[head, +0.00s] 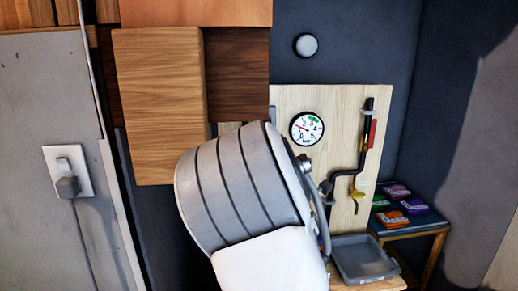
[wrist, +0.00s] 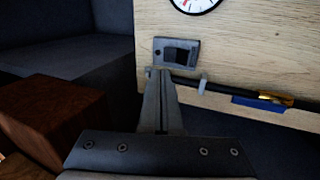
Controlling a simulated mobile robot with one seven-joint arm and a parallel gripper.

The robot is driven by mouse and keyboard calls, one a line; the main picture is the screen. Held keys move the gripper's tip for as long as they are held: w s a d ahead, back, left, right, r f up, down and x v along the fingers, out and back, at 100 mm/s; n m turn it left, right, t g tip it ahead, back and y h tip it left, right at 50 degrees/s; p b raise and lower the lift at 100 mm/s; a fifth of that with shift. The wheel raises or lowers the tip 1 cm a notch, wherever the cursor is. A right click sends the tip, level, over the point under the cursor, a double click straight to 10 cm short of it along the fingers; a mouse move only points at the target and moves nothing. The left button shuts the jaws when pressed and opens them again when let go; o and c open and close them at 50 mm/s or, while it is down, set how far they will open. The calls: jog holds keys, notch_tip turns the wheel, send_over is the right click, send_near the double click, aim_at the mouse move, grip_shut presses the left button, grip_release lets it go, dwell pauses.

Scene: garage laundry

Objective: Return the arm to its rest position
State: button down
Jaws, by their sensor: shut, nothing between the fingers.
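My gripper (wrist: 159,75) shows in the wrist view with its two fingers together and nothing between them. Its tips overlap the lower edge of a dark switch-like plate (wrist: 177,52) on the pale wooden board (wrist: 240,50); I cannot tell whether they touch it. In the head view my arm's thick grey links fill the middle, in front of the board (head: 283,105). My gripper cannot be made out there, behind the arm.
The board carries a round gauge (head: 307,128) and a black pipe (head: 367,140) with a yellow lever (head: 356,194). A grey tray (head: 366,260) lies below. Coloured packs (head: 390,219) sit on a small table (head: 438,223) at right. A wooden cabinet (head: 160,100) is left of my arm.

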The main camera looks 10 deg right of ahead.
jog(key=s+d+f+m+g+h, duration=0.1)
jog(key=s+d+f+m+g, duration=0.45)
jog(key=s+m+g, duration=0.4)
jog(key=s+a+f+m+g+y, duration=0.1)
jog(key=s+a+m+g, duration=0.2)
jog(key=s, duration=1.1)
jog(key=s+a+f+m+g, duration=0.2)
jog(key=s+a+m+g, duration=0.1)
jog(key=s, duration=1.1)
jog(key=shift+s+a+m+g+y, duration=0.15)
jog(key=shift+a+m+g+y, duration=0.25)
jog(key=shift+a+m, duration=0.35)
